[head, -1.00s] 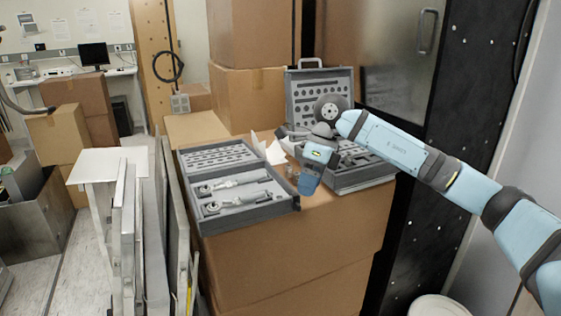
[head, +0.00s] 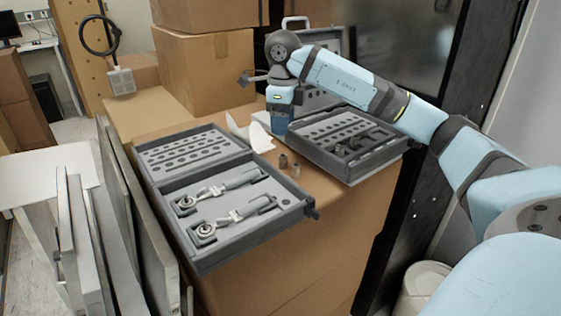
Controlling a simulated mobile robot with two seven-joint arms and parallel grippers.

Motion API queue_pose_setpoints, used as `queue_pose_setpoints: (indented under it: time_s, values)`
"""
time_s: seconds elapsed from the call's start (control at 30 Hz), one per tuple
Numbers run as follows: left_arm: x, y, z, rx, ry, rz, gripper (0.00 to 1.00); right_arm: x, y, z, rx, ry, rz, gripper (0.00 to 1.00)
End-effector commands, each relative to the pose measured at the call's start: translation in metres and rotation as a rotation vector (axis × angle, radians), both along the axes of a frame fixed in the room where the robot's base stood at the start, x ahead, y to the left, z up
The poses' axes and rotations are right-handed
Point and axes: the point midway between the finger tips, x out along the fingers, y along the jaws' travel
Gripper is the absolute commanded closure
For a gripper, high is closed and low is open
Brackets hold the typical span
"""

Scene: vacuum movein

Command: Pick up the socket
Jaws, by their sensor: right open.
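Two small dark metal sockets stand side by side on the cardboard box top: one socket (head: 283,161) at the left and the other socket (head: 296,169) just to its right. They sit in the gap between the two tool cases. My right gripper (head: 280,122) is open and hangs beyond and above the sockets, apart from them. Its fingers are hard to make out at the blue wrist end. My left gripper is not in view.
An open grey case (head: 212,185) with two ratchet-like tools lies left of the sockets. Another open case (head: 350,167) with slots stands to the right. White crumpled paper (head: 262,137) lies behind. Boxes (head: 205,75) rise at the back; upright panels (head: 110,205) stand at left.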

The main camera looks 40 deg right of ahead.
Motion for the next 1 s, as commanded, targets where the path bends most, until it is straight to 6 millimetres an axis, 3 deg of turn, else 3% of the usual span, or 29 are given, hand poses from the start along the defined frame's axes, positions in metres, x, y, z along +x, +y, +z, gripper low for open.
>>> queue_pose_setpoints:
  time_s: [0.13, 0.47, 0.7, 1.0]
  values:
    - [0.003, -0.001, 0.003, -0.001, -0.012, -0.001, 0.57, 0.0, -0.001, -0.028, -0.001, 0.002, 0.0, 0.46]
    - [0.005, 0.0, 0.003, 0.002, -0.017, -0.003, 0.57, -0.001, -0.001, -0.05, 0.0, 0.0, 0.001, 0.46]
    - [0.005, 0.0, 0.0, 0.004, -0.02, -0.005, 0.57, -0.002, -0.002, -0.086, 0.0, 0.001, 0.0, 0.46]
    - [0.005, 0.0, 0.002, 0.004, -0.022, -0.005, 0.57, -0.001, -0.003, -0.093, 0.0, -0.001, 0.0, 0.48]
